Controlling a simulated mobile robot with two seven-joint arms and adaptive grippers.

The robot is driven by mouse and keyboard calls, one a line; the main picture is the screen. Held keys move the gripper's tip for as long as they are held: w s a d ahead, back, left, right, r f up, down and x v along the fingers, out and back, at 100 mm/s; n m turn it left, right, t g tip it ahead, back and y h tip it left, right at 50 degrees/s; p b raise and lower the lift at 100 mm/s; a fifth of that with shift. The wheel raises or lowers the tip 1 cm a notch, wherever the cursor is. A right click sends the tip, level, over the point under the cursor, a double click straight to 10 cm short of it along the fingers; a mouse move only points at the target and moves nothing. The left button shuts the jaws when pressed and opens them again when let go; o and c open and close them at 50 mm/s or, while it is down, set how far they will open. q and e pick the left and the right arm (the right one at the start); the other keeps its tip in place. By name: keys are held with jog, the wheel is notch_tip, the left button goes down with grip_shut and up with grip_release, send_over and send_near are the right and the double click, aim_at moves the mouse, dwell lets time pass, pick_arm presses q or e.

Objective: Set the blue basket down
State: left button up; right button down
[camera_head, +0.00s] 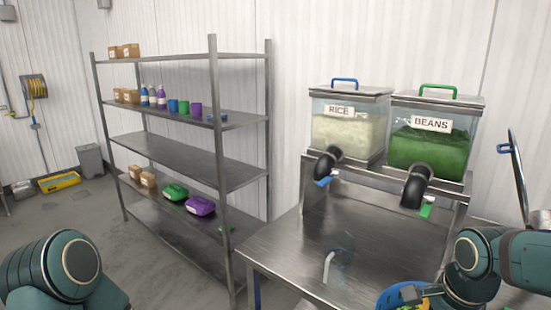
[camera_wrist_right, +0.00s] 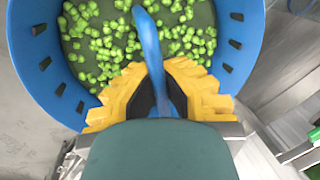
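The blue basket (camera_wrist_right: 38,75) fills the upper part of the right wrist view, with several green beans (camera_wrist_right: 100,40) on its bottom. Its blue handle (camera_wrist_right: 150,45) runs between the yellow fingers of my right gripper (camera_wrist_right: 158,95), which is shut on it. In the head view only part of the basket's rim (camera_head: 387,300) shows at the bottom edge, by the metal table (camera_head: 285,262); my right gripper (camera_head: 415,297) is over it. What lies under the basket is hidden. My left gripper is out of view; only part of my left arm shows at bottom left.
The tabletop is mostly bare, with a small clear object with a white bent handle (camera_head: 332,262) near its front. Rice (camera_head: 348,125) and beans (camera_head: 432,140) dispensers stand on a raised stand behind. A metal shelf (camera_head: 165,150) with cups, bottles and boxes stands left.

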jog(key=w+f+n, duration=0.2)
jog(key=f, duration=0.1)
jog(key=a+f+n, duration=0.1)
jog(key=shift+w+f+y, duration=0.3)
jog(key=shift+w, duration=0.1)
jog(key=w+a+f+n+g+b, duration=0.1)
jog(key=a+f+n, duration=0.4)
jog(key=f, duration=0.3)
jog(key=w+a+f+n+g+y, duration=0.1)
jog(key=w+a+f+n, duration=0.1)
jog(key=a+f+n, duration=0.3)
jog(key=shift+a+f+n+b, duration=0.4)
jog(key=shift+f+n, duration=1.2)
jog(key=shift+f, duration=0.7)
